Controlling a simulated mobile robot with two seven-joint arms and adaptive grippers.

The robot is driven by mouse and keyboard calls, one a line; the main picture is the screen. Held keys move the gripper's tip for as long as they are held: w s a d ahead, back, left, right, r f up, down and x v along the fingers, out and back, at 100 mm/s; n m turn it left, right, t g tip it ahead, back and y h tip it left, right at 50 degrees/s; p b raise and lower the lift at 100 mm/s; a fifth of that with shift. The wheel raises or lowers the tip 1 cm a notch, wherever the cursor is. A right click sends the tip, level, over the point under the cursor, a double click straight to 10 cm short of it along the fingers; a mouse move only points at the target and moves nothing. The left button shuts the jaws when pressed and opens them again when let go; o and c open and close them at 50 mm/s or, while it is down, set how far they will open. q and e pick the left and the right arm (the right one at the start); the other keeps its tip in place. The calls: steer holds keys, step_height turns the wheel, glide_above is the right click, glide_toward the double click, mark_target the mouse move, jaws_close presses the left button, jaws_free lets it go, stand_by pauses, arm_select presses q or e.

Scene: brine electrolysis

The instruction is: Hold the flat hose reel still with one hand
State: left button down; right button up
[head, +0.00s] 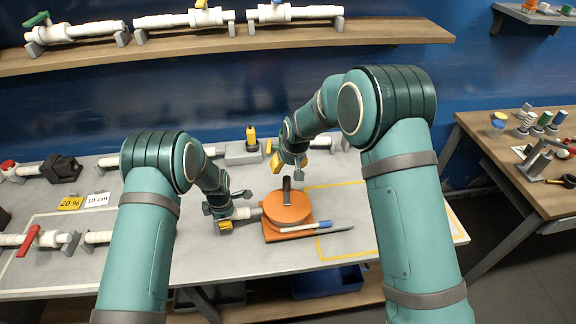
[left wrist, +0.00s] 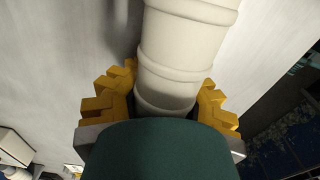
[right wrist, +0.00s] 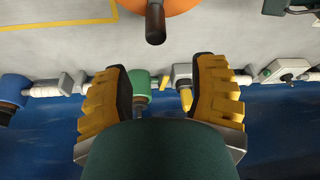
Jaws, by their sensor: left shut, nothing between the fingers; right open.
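The flat hose reel (head: 287,207) is an orange disc on an orange base, with a dark upright handle (head: 287,184). My left gripper (head: 227,217) is shut at the reel's left side, by a short white pipe piece (head: 247,213). In the left wrist view the white piece (left wrist: 180,50) lies over the area between the yellow fingers and hides the fingertips. My right gripper (head: 290,172) is open and empty, just behind and above the reel. In the right wrist view the handle (right wrist: 155,22) and the reel's orange edge (right wrist: 185,6) show beyond the fingers (right wrist: 162,85).
Yellow tape (head: 345,183) marks the table to the right, where the surface is clear. Pipes and valves line the table's back; a yellow-topped fitting (head: 251,137) stands there. A red-handled valve (head: 30,240) is at left.

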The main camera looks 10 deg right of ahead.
mark_target(288, 178)
steer(key=shift+d+f, duration=0.1)
steer(key=shift+c, duration=0.3)
steer(key=f+n+y, duration=0.1)
steer(key=f, duration=0.2)
steer(key=w+f+n, duration=0.1)
steer(key=f+n, duration=0.1)
steer(key=f, duration=0.1)
steer(key=w+a+f+n+g+y, duration=0.1)
steer(key=f+n, duration=0.1)
steer(key=f, duration=0.1)
steer(key=shift+f+y, duration=0.3)
stand_by(0.4)
jaws_close()
